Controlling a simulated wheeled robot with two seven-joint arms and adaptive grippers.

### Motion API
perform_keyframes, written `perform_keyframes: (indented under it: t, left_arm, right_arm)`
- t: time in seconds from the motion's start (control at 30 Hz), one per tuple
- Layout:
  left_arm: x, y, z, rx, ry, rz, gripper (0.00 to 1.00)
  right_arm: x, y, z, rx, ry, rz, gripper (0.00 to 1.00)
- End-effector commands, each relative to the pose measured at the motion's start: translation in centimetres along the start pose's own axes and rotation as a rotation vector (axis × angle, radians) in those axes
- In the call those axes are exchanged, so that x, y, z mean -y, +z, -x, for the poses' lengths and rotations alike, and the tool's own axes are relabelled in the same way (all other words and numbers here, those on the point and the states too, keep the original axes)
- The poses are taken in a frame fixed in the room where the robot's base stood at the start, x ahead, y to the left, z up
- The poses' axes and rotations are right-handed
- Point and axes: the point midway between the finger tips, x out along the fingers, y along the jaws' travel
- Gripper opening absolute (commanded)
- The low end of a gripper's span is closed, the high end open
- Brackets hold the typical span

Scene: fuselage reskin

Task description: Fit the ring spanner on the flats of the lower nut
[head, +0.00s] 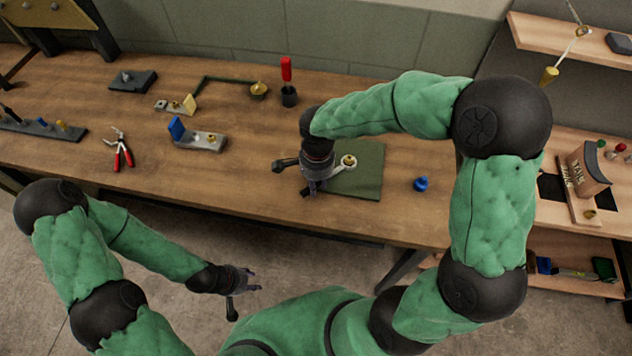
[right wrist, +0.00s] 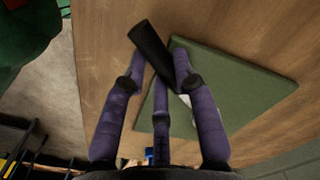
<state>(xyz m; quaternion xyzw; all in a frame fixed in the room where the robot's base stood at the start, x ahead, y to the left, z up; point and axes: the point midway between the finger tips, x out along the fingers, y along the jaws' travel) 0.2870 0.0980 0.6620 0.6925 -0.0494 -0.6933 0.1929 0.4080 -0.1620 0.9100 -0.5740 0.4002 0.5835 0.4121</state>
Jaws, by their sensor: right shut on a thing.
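My right gripper (head: 312,189) is over the left edge of the green mat (head: 369,180). It is shut on the ring spanner, whose pale ring end (head: 348,161) points right over the mat. A brass-coloured piece shows within the ring; I cannot tell whether the ring sits down around it or only above it. In the right wrist view a dark handle (right wrist: 152,50) lies between the fingers, and a pale metal bit (right wrist: 186,100) is mostly hidden behind them. My left gripper (head: 249,281) is empty and looks open, low in front of the bench. I cannot tell which nut is the lower one.
A blue knob (head: 421,184) sits right of the mat. A wooden stand (head: 587,172) is at far right. The bench front left of the mat is clear.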

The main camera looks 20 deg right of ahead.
Motion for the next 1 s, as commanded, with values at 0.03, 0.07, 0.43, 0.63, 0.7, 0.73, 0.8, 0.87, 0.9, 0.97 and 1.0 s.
perform_keyframes:
  t: [0.03, 0.07, 0.43, 0.63, 0.7, 0.73, 0.8, 0.87, 0.9, 0.97, 1.0]
  left_arm:
    - [0.0, 0.0, 0.0, 0.0, 0.0, 0.0, 0.4]
    - [0.0, 0.0, 0.0, 0.0, 0.0, 0.0, 0.4]
    - [0.0, 0.0, 0.0, 0.0, 0.0, 0.0, 0.4]
    - [0.0, 0.0, 0.0, 0.0, 0.0, 0.0, 0.4]
    - [0.0, 0.0, 0.0, 0.0, 0.0, 0.0, 0.4]
    - [0.0, 0.0, 0.1, 0.0, 0.0, 0.0, 0.4]
    - [-0.1, 0.0, 0.2, 0.0, 0.0, 0.0, 0.4]
    - [-0.2, 0.0, 0.4, 0.0, 0.0, 0.0, 0.4]
    - [-0.2, 0.0, 0.6, 0.0, 0.0, 0.0, 0.4]
    - [-0.3, 0.0, 0.9, 0.0, 0.0, 0.0, 0.4]
    - [-0.4, 0.0, 1.1, 0.0, 0.0, 0.0, 0.4]
  right_arm:
    - [0.0, 0.0, 0.0, 0.0, -0.001, 0.0, 0.0]
    - [0.0, 0.0, 0.0, 0.0, -0.001, 0.0, 0.0]
    - [0.0, 0.0, 0.0, 0.0, 0.0, 0.0, 0.56]
    - [0.0, 0.0, 0.0, 0.0, 0.001, 0.0, 0.56]
    - [0.0, 0.0, 0.0, 0.0, 0.001, 0.0, 0.56]
    - [0.0, 0.0, 0.1, 0.0, 0.001, 0.0, 0.56]
    - [0.0, 0.0, 0.3, 0.0, 0.0, 0.0, 0.56]
    - [0.0, 0.0, 0.6, 0.0, 0.0, 0.0, 0.56]
    - [0.0, 0.0, 0.9, 0.0, 0.0, 0.0, 0.56]
    - [0.0, 0.0, 1.4, 0.0, 0.0, 0.0, 0.56]
    - [0.0, 0.0, 1.6, 0.0, 0.0, 0.0, 0.56]
